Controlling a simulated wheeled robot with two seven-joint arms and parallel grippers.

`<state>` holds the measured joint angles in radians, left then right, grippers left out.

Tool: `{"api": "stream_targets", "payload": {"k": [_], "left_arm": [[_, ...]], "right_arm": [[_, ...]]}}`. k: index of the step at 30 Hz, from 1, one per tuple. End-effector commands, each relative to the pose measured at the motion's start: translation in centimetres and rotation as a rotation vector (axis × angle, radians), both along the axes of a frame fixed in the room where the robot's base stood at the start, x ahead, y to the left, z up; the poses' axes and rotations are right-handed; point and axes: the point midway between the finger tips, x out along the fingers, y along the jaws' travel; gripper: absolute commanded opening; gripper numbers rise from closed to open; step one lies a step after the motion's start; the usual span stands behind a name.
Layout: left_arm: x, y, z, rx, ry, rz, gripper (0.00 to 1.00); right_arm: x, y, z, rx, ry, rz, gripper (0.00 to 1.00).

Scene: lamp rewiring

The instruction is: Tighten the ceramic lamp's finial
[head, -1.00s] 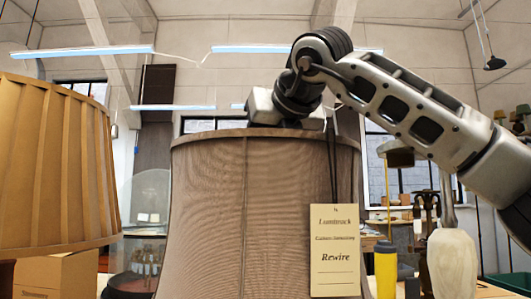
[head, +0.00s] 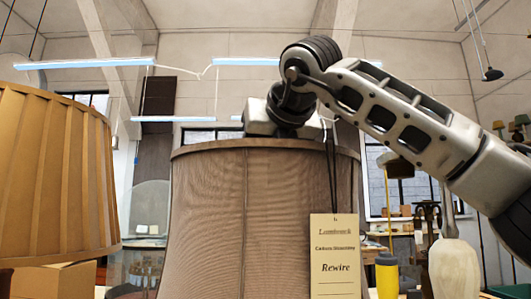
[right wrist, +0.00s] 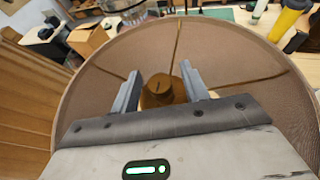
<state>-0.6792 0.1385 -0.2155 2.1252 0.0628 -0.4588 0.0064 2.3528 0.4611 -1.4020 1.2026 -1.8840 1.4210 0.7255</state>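The ceramic lamp's brown shade (head: 250,220) stands in the middle of the head view; the base below is out of view. In the right wrist view its round rim (right wrist: 262,42) and thin spokes show from above. The brass finial (right wrist: 158,92) is a slotted knob at the middle of the spokes. My right gripper (right wrist: 160,75) has one finger on each side of the finial, reaching down inside the rim; I cannot tell whether both fingers touch it. In the head view the shade hides the fingertips and finial. My left gripper is not in view.
A paper "Rewire" tag (head: 336,255) hangs by a cord at the shade's front right. A pleated tan shade (head: 55,175) stands close on the left. A yellow bottle (head: 387,277) and a pale lamp base (head: 454,270) stand at right. A cardboard box (head: 55,280) is at lower left.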

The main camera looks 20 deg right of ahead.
Motion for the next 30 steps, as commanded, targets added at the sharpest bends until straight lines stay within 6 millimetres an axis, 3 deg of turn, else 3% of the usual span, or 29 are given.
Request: {"api": "stream_targets", "payload": {"k": [8, 21, 30], "left_arm": [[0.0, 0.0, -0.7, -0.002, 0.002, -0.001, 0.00], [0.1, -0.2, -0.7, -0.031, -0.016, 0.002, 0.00], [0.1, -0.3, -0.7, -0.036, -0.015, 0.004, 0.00]], "right_arm": [[-2.0, 0.0, 0.7, 0.001, -0.003, 0.002, 0.45], [-11.5, -0.2, 4.7, 0.000, -0.003, 0.001, 0.45], [-14.6, -0.2, 6.0, -0.001, -0.001, 0.001, 0.45]]}}
